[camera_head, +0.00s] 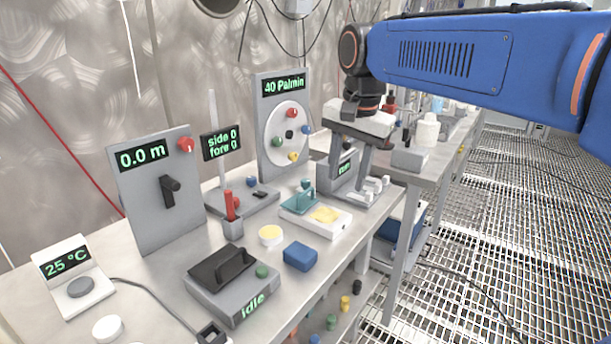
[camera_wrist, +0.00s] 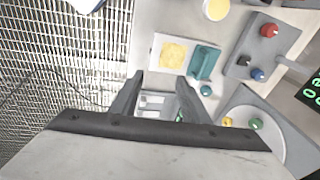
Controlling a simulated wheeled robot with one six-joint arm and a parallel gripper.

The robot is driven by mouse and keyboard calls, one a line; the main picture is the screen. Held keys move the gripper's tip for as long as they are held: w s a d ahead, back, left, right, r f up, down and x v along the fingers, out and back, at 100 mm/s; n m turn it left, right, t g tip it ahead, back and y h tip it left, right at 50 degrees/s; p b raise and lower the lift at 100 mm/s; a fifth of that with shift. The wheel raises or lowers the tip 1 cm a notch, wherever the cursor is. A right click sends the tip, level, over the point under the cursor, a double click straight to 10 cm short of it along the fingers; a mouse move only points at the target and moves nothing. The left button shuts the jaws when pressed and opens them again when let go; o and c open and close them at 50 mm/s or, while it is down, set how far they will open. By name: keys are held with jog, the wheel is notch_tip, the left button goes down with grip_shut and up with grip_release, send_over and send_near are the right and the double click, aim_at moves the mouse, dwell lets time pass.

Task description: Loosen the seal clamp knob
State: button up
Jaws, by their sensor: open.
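A teal clamp (camera_head: 299,200) stands on a white plate (camera_head: 335,226) beside a yellow patch. The wrist view also shows the teal clamp (camera_wrist: 204,63), with a small round teal knob (camera_wrist: 206,90) at its near end. I cannot tell for certain that this is the seal clamp knob. My gripper (camera_head: 348,172) points down, open, beyond the teal clamp, above a grey device with white blocks (camera_head: 372,187). In the wrist view my gripper (camera_wrist: 160,80) has its fingers apart, with the white blocks showing between them. Nothing is held, and the knob lies outside the fingers.
A dial panel (camera_head: 284,100) with coloured knobs stands behind the clamp. A blue block (camera_head: 300,256), a yellow-topped round dish (camera_head: 271,235) and a handled grey device (camera_head: 232,280) are nearer. White containers (camera_head: 427,132) stand farther right. The grated floor right of the bench is open.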

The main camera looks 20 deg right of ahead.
aim_at(306, 180)
jog(key=w+a+r+m+g, duration=0.1)
jog(key=w+a+r+m, duration=0.1)
jog(key=w+r+m, duration=0.45)
jog(key=w+a+r+m+g, duration=0.1)
jog(key=w+a+r+m, duration=0.15)
jog(key=w, duration=0.75)
jog(key=shift+m, duration=0.3)
notch_tip(306, 180, down, 17)
jog(key=shift+r, duration=0.1)
grip_shut()
jog(key=c, duration=1.1)
grip_release()
